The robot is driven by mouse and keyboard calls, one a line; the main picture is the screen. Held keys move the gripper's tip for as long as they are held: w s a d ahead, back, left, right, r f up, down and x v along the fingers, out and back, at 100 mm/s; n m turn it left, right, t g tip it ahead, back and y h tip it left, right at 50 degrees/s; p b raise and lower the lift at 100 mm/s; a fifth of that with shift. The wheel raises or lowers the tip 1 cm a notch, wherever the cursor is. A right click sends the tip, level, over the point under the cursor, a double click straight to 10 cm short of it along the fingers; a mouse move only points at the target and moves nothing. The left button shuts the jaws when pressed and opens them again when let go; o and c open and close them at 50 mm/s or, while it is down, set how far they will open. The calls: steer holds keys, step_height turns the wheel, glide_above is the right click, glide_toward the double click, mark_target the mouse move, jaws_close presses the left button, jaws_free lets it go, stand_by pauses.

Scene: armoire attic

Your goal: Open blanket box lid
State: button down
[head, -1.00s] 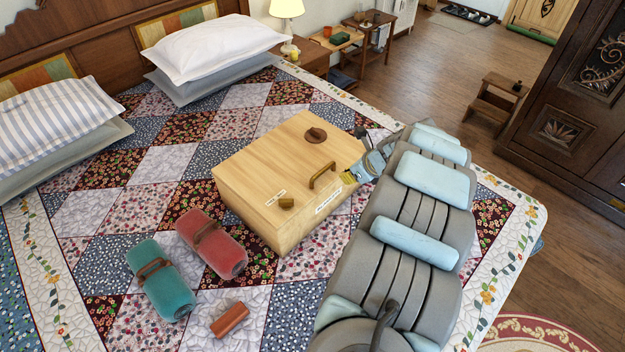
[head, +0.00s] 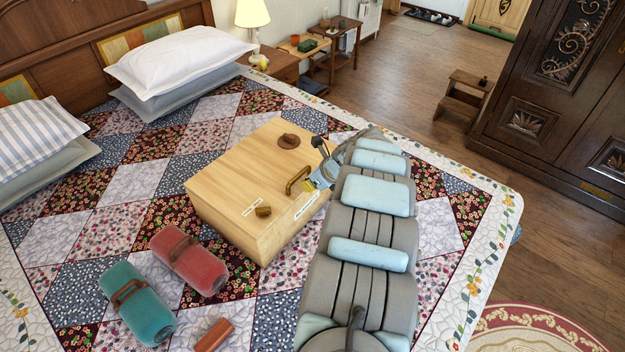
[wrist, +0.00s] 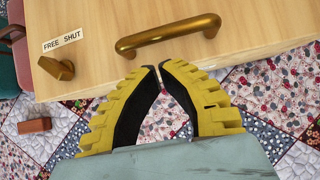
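The blanket box (head: 235,185) is a pale wooden chest on the bed, with its lid down. A brass bar handle (head: 298,180) sits near the lid's edge on my side; it also shows in the wrist view (wrist: 168,36). A wooden turn knob (head: 263,211) is beside it, next to a label reading "FREE SHUT" (wrist: 62,40). A round brown knob (head: 289,141) is farther along the lid. My gripper (wrist: 159,67) has yellow fingers with black pads, tips almost together and nothing between them. The tips are just short of the handle, apparently not around it.
A red roll (head: 188,260), a teal roll (head: 137,305) and a small brown block (head: 214,335) lie on the quilt (head: 150,180) left of and in front of the box. Pillows (head: 180,55) are at the headboard. A dark armoire (head: 545,120) stands at right.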

mark_target(299, 187)
steer(key=shift+p+x, duration=0.3)
steer(key=shift+x, duration=1.5)
steer(key=shift+w+r, duration=0.1)
steer(key=shift+r, duration=0.1)
steer(key=shift+r, duration=0.15)
steer(key=shift+a+r+h+b, duration=0.1)
steer(key=shift+r+h+b, duration=0.2)
steer(key=shift+r+b, duration=0.25)
